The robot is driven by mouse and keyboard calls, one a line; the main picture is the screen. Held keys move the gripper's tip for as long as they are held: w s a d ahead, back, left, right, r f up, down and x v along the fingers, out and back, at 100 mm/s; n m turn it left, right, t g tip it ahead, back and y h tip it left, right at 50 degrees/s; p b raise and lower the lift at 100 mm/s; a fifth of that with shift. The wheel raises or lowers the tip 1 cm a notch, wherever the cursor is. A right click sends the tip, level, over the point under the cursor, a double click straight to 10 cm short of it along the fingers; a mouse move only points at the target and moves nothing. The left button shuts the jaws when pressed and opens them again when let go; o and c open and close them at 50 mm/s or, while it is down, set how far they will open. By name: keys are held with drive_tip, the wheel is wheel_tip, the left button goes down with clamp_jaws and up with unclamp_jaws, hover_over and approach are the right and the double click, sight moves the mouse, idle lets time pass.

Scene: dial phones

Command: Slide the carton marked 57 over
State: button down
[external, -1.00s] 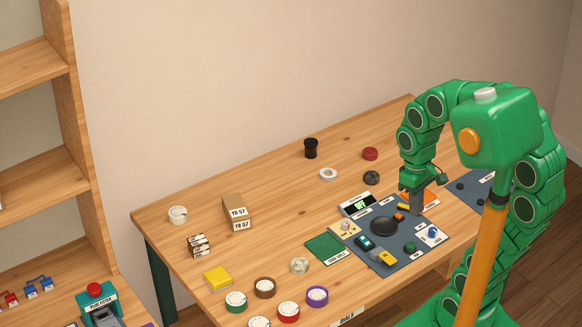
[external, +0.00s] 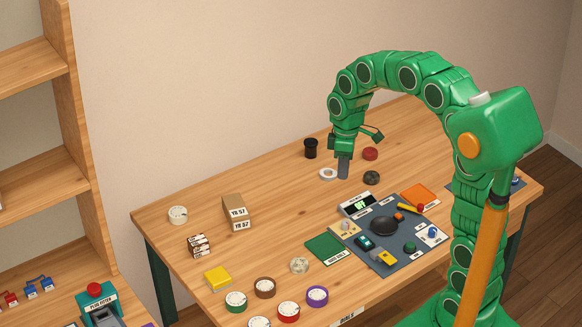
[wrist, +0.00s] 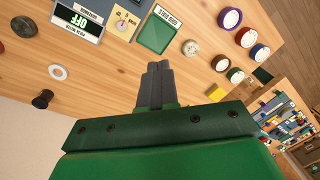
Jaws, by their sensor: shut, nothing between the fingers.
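The carton marked YR 57 (external: 236,212) is a brown box with white labels, standing on the left half of the wooden table in the external view. I cannot make it out in the wrist view. My gripper (external: 343,172) points down above the back middle of the table, right of the carton and well apart from it. In the wrist view my gripper (wrist: 157,68) has its grey fingers together with nothing between them.
A white ring (external: 328,174), black cup (external: 311,148) and dark knob (external: 372,178) surround my gripper. A striped brown block (external: 199,245) and white dial (external: 178,215) flank the carton. A green mat (external: 325,248) lies to its right. Table between the carton and ring is clear.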

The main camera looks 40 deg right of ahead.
sight(237, 206)
drive_tip(key=w+a+f+n, duration=0.1)
drive_tip(key=w+f+n, duration=0.2)
drive_tip(key=w+f, duration=0.3)
drive_tip(key=w+a+f+n, duration=0.2)
drive_tip(key=w+f, duration=0.4)
drive_tip(key=w, duration=0.6)
drive_tip(key=w+a+f+n+t+y, duration=0.1)
drive_tip(key=w+a+f+n, duration=0.1)
drive_tip(key=w+f+n, duration=0.2)
drive_tip(key=shift+w+a+f, duration=0.1)
drive_tip(key=shift+w+f, duration=0.4)
drive_tip(key=shift+w, duration=0.3)
drive_tip(key=shift+w+f, duration=0.45)
drive_tip(key=shift+w, duration=0.4)
drive_tip(key=shift+w+a+f, duration=0.1)
drive_tip(key=shift+w+f, duration=0.4)
drive_tip(key=shift+w, duration=0.3)
drive_tip(key=shift+w+a+f, duration=0.1)
drive_tip(key=shift+a, duration=0.15)
drive_tip(key=a, duration=1.1)
drive_tip(key=shift+a+f, duration=0.25)
drive_tip(key=shift+d+f, duration=0.1)
drive_tip(key=shift+f, duration=0.55)
